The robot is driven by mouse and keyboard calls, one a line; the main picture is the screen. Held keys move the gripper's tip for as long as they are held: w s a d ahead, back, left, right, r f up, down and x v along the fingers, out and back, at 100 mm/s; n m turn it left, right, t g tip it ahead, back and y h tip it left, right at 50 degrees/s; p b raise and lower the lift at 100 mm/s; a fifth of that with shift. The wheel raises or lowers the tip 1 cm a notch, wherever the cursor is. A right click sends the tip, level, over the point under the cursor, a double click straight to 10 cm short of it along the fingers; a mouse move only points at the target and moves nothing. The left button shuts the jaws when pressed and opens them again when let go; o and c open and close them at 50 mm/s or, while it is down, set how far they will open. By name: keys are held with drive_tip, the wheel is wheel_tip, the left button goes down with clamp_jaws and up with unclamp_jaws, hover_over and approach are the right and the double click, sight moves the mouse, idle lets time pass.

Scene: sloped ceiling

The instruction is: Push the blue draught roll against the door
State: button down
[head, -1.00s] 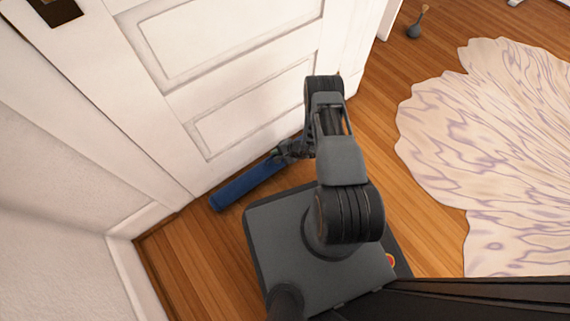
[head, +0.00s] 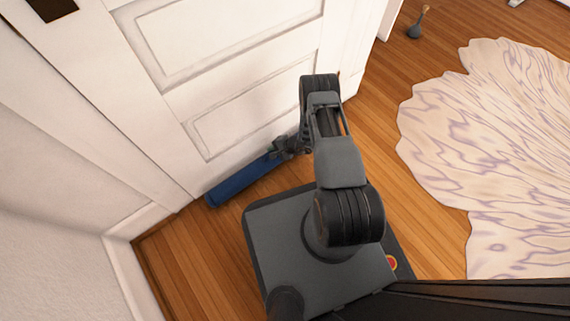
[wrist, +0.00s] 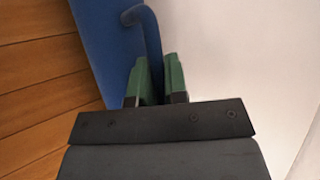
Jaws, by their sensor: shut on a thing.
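The blue draught roll (head: 238,182) lies on the floor along the foot of the white panelled door (head: 182,110). Its near end looks close to or touching the door; I cannot tell if there is a gap. Its far end is hidden behind my gripper (head: 282,147) and arm. In the wrist view the roll (wrist: 105,35) runs down the left of the picture, and the white door (wrist: 225,50) fills the right. My gripper's green fingers (wrist: 158,80) are shut on a blue loop (wrist: 153,35) of the roll.
A pale rug with purple veins (head: 490,150) lies on the wooden floor at the right. A small dark item with a handle (head: 415,28) stands on the floor at the top. A white wall and skirting board (head: 135,270) meet the door side at the left.

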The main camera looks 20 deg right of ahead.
drive_tip(key=shift+w+a, duration=0.1)
drive_tip(key=shift+w, duration=0.15)
drive_tip(key=shift+w+a, duration=0.3)
drive_tip(key=shift+w, duration=0.35)
drive_tip(key=shift+r, duration=0.1)
drive_tip(key=c, duration=1.1)
unclamp_jaws()
drive_tip(key=shift+p+v, duration=3)
drive_tip(key=shift+v, duration=3.9)
drive_tip(key=shift+s, duration=0.1)
